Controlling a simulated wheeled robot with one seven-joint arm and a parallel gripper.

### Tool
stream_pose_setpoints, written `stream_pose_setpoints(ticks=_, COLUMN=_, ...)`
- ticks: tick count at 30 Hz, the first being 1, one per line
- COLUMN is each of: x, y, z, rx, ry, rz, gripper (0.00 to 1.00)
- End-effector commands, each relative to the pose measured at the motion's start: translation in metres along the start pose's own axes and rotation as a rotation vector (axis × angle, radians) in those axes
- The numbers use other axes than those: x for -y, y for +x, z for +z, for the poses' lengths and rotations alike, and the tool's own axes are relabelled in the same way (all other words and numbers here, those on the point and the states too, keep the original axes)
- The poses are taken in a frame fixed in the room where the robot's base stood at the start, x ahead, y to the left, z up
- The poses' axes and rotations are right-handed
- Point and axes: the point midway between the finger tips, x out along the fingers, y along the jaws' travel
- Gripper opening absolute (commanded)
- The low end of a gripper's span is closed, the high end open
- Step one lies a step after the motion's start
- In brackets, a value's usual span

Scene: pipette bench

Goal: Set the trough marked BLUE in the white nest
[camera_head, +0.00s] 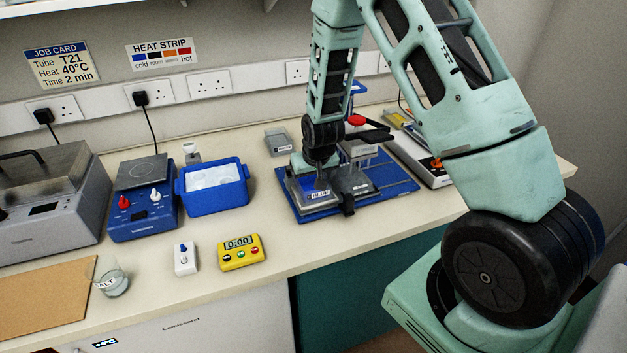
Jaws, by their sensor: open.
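The trough marked BLUE (318,195) is at the front left of a blue mat or board (395,190) on the bench. It holds what looks like blue contents, and its label faces the front. My gripper (321,176) points down right over this trough. It is open, with its fingertips close to the trough's inside or rim; I cannot tell whether they touch it. The pale surround under the trough may be the white nest, but the gripper and trough hide too much to be sure.
A grey block-like stand (358,180) is just right of the trough. A grey tray (278,140) lies behind the board. A blue ice tub (213,187), a yellow timer (241,252) and a white switch box (185,258) stand to the left. The bench front between timer and board is clear.

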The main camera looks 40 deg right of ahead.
Motion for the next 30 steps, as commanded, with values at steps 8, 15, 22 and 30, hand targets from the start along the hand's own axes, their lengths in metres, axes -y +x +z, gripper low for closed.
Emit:
stream_pose_setpoints(ticks=8, x=0.001, y=-0.027, z=-0.002, rx=-0.005, ry=-0.001, rz=-0.001, gripper=0.99)
stream_pose_setpoints(ticks=15, x=0.001, y=-0.060, z=0.022, rx=0.002, ry=-0.001, rz=-0.001, gripper=0.99)
stream_pose_setpoints(ticks=22, x=0.001, y=-0.081, z=0.072, rx=0.000, ry=-0.002, rz=-0.002, gripper=0.99)
stream_pose_setpoints(ticks=30, x=0.002, y=-0.089, z=0.092, rx=-0.009, ry=-0.015, rz=0.004, gripper=0.99)
